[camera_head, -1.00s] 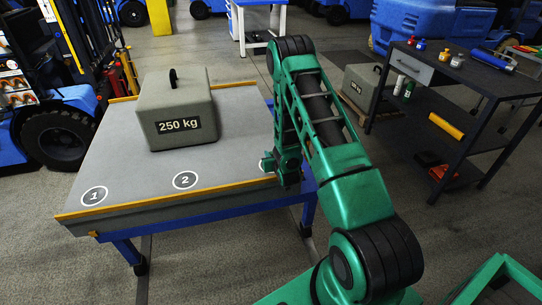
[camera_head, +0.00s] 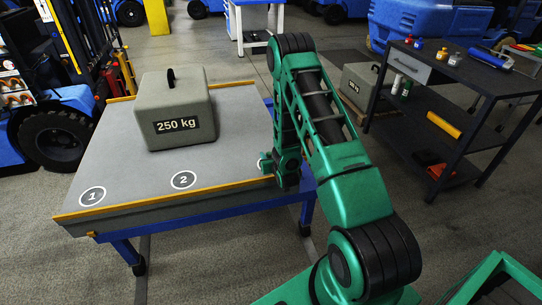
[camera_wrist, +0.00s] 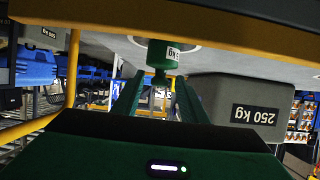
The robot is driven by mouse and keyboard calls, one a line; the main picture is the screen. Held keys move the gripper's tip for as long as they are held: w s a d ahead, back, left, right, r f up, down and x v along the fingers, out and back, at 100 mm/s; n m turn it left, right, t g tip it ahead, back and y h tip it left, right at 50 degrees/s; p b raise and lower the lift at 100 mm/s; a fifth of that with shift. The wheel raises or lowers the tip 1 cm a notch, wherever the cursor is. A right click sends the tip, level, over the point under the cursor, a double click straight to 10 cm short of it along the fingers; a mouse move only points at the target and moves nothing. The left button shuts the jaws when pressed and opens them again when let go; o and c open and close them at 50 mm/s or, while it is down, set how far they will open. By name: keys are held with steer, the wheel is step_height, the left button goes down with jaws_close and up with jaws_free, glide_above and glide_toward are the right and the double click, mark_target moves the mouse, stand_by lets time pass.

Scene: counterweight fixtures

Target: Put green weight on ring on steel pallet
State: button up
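A green weight (camera_wrist: 160,55) with a white label ending in "kg" shows in the wrist view, where the picture is upside down. It stands on the grey tabletop near the yellow edge strip. Its narrow green knob points towards my gripper (camera_wrist: 158,95). The two fingers are apart, one on each side of the knob, with gaps showing. In the head view, my gripper (camera_head: 287,174) is at the table's right front edge, and my arm mostly hides the weight.
The grey table (camera_head: 120,150) has circles marked 1 (camera_head: 92,196) and 2 (camera_head: 184,180) and a yellow edge strip. A large 250 kg block (camera_head: 175,110) stands on it. A dark workbench (camera_head: 455,80) with tools stands right.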

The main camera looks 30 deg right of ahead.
steer(key=shift+m, duration=0.5)
steer(key=v, duration=0.5)
steer(key=r+v, duration=0.1)
steer(key=v, duration=0.4)
steer(key=shift+w+d+r, duration=0.1)
steer(key=shift+w, duration=0.1)
steer(key=s+a+f+g, duration=0.1)
steer(key=s+f+g, duration=0.1)
steer(key=s+f, duration=0.15)
steer(key=w+d+r, duration=0.2)
steer(key=w+r, duration=0.1)
steer(key=r, duration=0.4)
steer(key=s+d+r+m+g, duration=0.1)
steer(key=s+r+g, duration=0.4)
steer(key=s+r, duration=0.5)
steer(key=s+a+r+g+y, duration=0.1)
steer(key=s+r, duration=0.3)
steer(key=s, duration=0.5)
steer(key=s+a+r+g+y, duration=0.1)
steer(key=s+a+r+g, duration=0.1)
steer(key=s+r, duration=0.3)
steer(key=s+a+r+m+g+y, duration=0.1)
steer(key=s+r, duration=0.3)
steer(key=s, duration=0.8)
steer(key=shift+s+a+r+g+y, duration=0.4)
steer(key=shift+a+g, duration=0.3)
steer(key=shift+g, duration=0.2)
